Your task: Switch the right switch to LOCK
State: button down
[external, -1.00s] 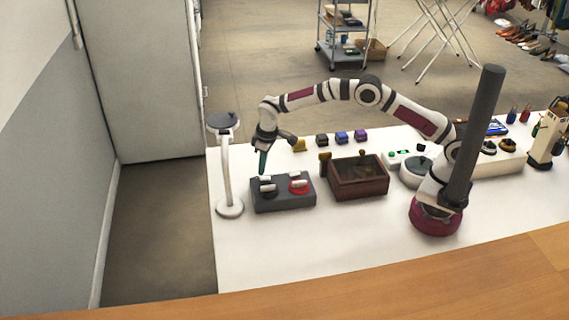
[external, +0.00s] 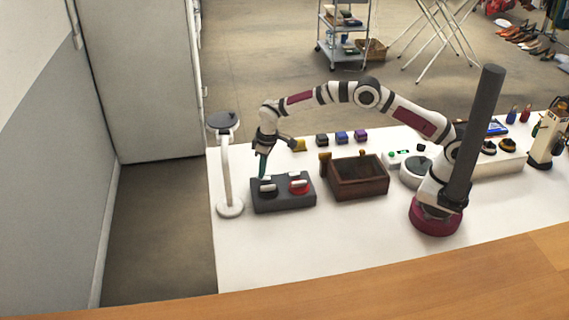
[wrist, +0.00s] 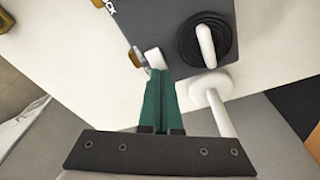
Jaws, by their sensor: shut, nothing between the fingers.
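A dark grey switch box (external: 284,203) lies on the white table. It carries a switch with a black round base and white handle (external: 267,188) on the left, and one with a red base and white handle (external: 300,187) on the right. In the wrist view, a black dial with a white handle (wrist: 205,45) sits upper right, and a small white piece (wrist: 155,58) shows at the box edge by my fingertips. My gripper (external: 263,176) has green fingers, shut and empty, at the rear left of the box. Contact is unclear. Lettering at the wrist view's top is cut off.
A white stand (external: 227,170) rises just left of the box; its base (wrist: 212,88) is close to my fingers in the wrist view. A wooden open box (external: 358,190) stands right. Several small coloured blocks (external: 341,138) line the back. The front table is clear.

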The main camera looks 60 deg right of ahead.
jog(key=shift+f, duration=0.3)
notch_tip(320, 180, up, 6)
jog(key=shift+r, duration=0.5)
dwell(0.4)
jog(key=s+d+r+m, duration=0.3)
jog(key=s+d+r, duration=0.6)
jog(key=s+r, duration=0.25)
jog(key=s+d+f+m+g, duration=0.1)
jog(key=s+d+m, duration=0.1)
jog(key=s, duration=1.2)
jog(key=s+d+f+m+g+y, duration=0.1)
jog(key=s+d+m, duration=0.2)
jog(key=s, duration=1.2)
jog(key=shift+d+f+m, duration=0.3)
jog(key=shift+d+f, duration=0.05)
jog(key=shift+d, duration=0.8)
jog(key=shift+s, duration=0.1)
